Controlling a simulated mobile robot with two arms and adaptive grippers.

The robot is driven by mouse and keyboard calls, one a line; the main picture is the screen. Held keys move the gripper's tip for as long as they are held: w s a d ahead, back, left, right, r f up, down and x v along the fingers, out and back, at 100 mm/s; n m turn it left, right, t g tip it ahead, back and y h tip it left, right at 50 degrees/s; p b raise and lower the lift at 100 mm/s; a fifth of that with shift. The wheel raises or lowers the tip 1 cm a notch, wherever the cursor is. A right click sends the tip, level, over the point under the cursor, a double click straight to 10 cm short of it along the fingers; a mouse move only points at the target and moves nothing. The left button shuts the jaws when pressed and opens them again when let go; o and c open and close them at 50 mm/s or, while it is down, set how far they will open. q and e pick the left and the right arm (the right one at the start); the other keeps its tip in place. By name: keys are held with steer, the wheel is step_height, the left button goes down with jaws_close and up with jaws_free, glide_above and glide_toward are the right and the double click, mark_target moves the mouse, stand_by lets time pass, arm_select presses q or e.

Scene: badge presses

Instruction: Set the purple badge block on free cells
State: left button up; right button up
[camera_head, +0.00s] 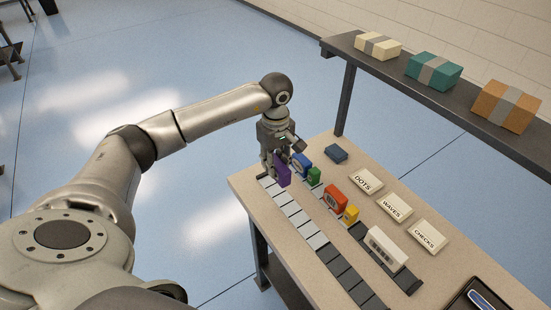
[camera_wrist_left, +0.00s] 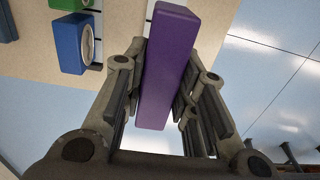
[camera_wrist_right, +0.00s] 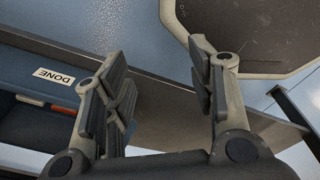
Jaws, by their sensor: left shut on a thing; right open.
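The purple badge block (camera_head: 282,175) is in my left gripper (camera_head: 279,160), at the far end of the front strip of cells (camera_head: 303,227). In the left wrist view the long purple block (camera_wrist_left: 168,65) stands between the two fingers, which are shut on it. I cannot tell whether its lower end touches the strip. The strip has light cells toward the far end and dark cells toward the near end; no other block shows on it. My right gripper (camera_wrist_right: 158,65) is open and empty in the right wrist view and is outside the head view.
Behind the front strip stand blue (camera_head: 301,164), green (camera_head: 314,176), red (camera_head: 336,199), yellow (camera_head: 350,214) and white (camera_head: 386,249) blocks. Signs DOTS (camera_head: 366,182), WAVES (camera_head: 395,207) and CHECKS (camera_head: 427,235) lie behind. A blue container with a DONE label (camera_wrist_right: 53,76) is near my right gripper.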

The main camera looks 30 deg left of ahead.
arm_select(q)
step_height(320, 180, down, 5)
steer(key=b, duration=0.3)
steer(key=shift+r, duration=0.1)
steer(key=shift+f+b, duration=0.85)
steer(key=shift+b, duration=0.05)
steer(key=shift+f+b, duration=0.25)
steer(key=shift+b, duration=0.05)
steer(key=o, duration=1.1)
